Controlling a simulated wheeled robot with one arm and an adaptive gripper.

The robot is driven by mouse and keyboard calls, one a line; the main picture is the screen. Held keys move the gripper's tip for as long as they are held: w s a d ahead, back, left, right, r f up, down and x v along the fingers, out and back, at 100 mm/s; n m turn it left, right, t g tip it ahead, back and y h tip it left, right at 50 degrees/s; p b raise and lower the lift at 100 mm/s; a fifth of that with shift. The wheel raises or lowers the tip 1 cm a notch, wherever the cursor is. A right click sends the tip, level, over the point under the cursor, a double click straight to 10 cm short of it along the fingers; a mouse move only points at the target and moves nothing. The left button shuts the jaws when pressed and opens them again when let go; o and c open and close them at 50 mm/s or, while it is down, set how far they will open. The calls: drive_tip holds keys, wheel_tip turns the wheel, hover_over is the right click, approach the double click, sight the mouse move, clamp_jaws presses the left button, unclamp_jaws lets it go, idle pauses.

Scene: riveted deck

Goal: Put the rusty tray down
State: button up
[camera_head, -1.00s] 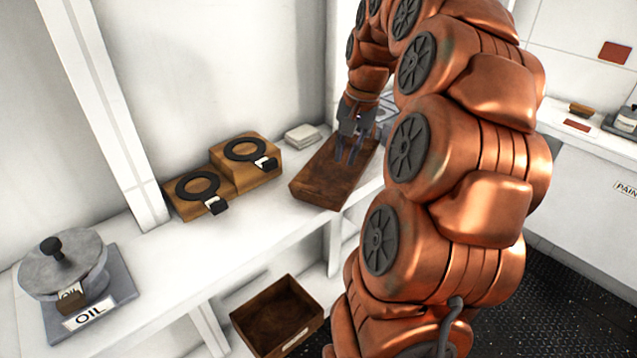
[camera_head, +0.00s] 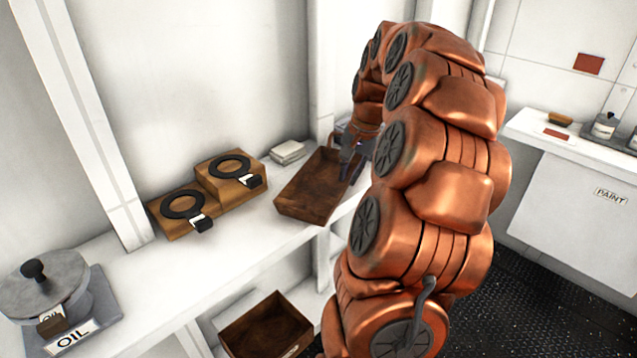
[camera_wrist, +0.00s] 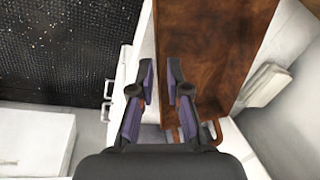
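The rusty tray (camera_head: 312,192) is a brown, open rectangular box on the white shelf, beside the wooden blocks. Its near end reaches the shelf's front edge. The wrist view shows its brown surface (camera_wrist: 220,50) filling the upper middle. My gripper (camera_head: 348,170) is low at the tray's right side, partly hidden by my arm. In the wrist view my gripper (camera_wrist: 160,68) has its two purple-padded fingers apart, with a gap between the tips over the tray's left edge. I cannot tell whether either finger touches the tray.
Wooden blocks (camera_head: 232,190) with black rings stand left of the tray, and a pale stack (camera_head: 290,151) lies behind it. An oil pot (camera_head: 45,290) is at far left. A brown bin (camera_head: 268,328) sits below the shelf. Shelf between pot and blocks is clear.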

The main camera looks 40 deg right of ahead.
drive_tip(key=shift+w+f+p, duration=0.15)
drive_tip(key=shift+f+p, duration=0.2)
drive_tip(key=shift+f, duration=0.55)
drive_tip(key=shift+w+f+p, duration=0.15)
drive_tip(key=shift+f+p, duration=0.15)
drive_tip(key=shift+f, duration=0.6)
drive_tip(key=shift+c, duration=0.3)
clamp_jaws()
